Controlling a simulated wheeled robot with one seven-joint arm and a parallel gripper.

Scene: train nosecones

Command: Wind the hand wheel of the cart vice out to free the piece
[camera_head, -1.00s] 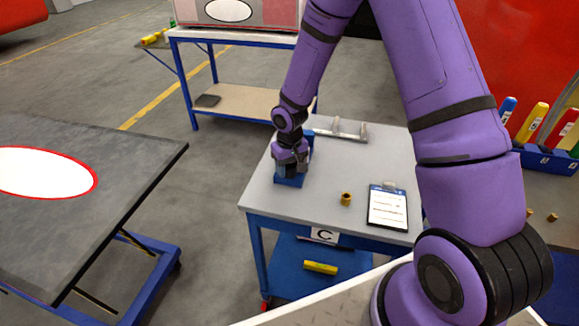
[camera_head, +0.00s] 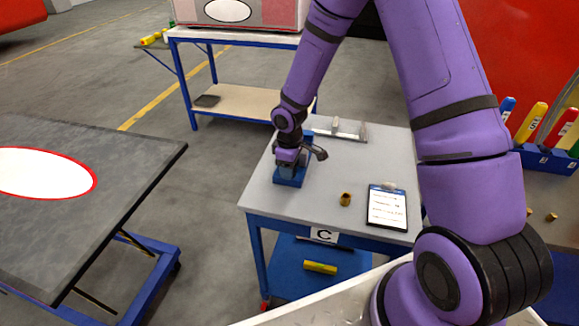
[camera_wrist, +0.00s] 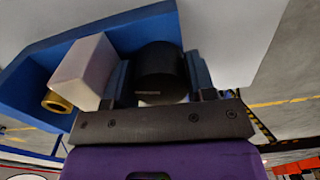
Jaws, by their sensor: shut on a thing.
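The cart vice (camera_head: 290,180) is a blue fixture at the left end of the cart top. In the wrist view its blue body (camera_wrist: 120,35) runs behind a pale block-shaped jaw (camera_wrist: 82,72). A brass-coloured piece (camera_wrist: 56,103) shows beyond that jaw, beside the blue body; I cannot tell if the jaw presses on it. A black round hand wheel (camera_wrist: 160,72) sits between the fingers of my gripper (camera_wrist: 160,80), which is shut on it. In the head view my gripper (camera_head: 289,160) is down at the vice and hides the wheel and the piece.
The grey cart top (camera_head: 315,195) also carries a brass cylinder (camera_head: 345,199), a clipboard (camera_head: 387,206) and a grey bracket (camera_head: 340,132) at the back. A dark table (camera_head: 120,180) stands to the left. A blue bin of coloured handles (camera_head: 545,158) is at the right.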

